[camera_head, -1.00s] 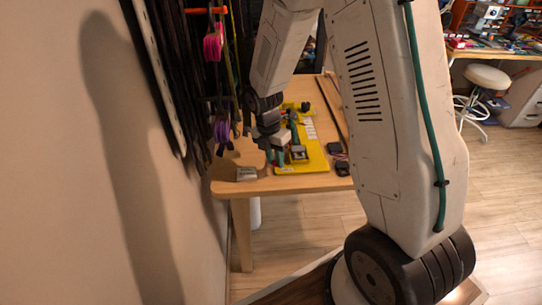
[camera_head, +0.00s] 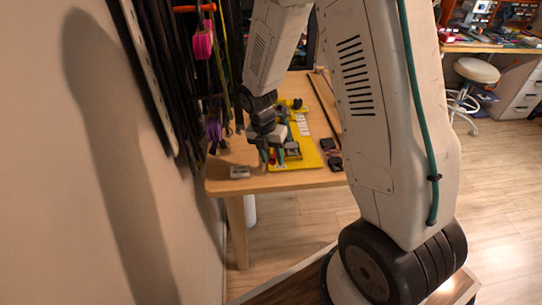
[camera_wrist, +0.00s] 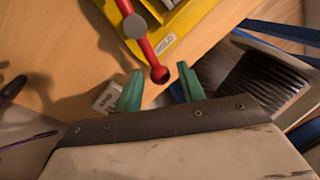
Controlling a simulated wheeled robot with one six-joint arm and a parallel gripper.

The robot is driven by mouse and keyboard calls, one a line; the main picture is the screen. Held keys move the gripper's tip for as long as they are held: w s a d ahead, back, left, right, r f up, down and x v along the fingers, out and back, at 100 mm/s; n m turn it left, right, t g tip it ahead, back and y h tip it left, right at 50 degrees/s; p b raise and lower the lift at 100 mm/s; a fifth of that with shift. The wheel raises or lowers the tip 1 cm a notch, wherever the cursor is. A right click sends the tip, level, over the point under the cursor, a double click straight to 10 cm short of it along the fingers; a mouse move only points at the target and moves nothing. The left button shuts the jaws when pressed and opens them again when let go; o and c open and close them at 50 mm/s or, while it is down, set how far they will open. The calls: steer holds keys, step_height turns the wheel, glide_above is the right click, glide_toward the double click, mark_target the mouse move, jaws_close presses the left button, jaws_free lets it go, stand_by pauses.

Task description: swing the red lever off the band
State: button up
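The red lever (camera_wrist: 148,50) crosses the upper middle of the wrist view. It has a grey round pivot cap (camera_wrist: 135,27) and a round red end. It is mounted on a yellow board (camera_wrist: 185,25), which also shows on the table in the head view (camera_head: 306,158). My gripper (camera_wrist: 160,70) has teal fingers, open and spread. The lever's red end lies between the fingertips in the picture, with gaps on both sides. I cannot tell whether it is at finger depth. In the head view my gripper (camera_head: 272,155) is over the board's near left part. I cannot clearly make out the band.
A dark ribbed spool-like part (camera_wrist: 260,85) and blue strips (camera_wrist: 270,45) lie close to the right finger. A small pale block (camera_head: 240,172) sits at the table's (camera_head: 222,180) near left corner. Hanging cords (camera_head: 203,45) line the wall at left.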

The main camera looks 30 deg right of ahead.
step_height(320, 180, up, 8)
steer(key=w+a, duration=0.1)
steer(key=shift+f, duration=0.15)
stand_by(0.5)
stand_by(0.4)
steer(key=s+a+r+m+t, duration=0.1)
steer(key=s+r+m, duration=0.9)
steer(key=s+m, duration=0.2)
steer(key=s+a+r+m+t+y, duration=0.1)
steer(key=s+r+m+t, duration=0.1)
steer(key=s+r+m, duration=0.8)
steer(key=s+m, duration=0.3)
steer(key=shift+r, duration=0.4)
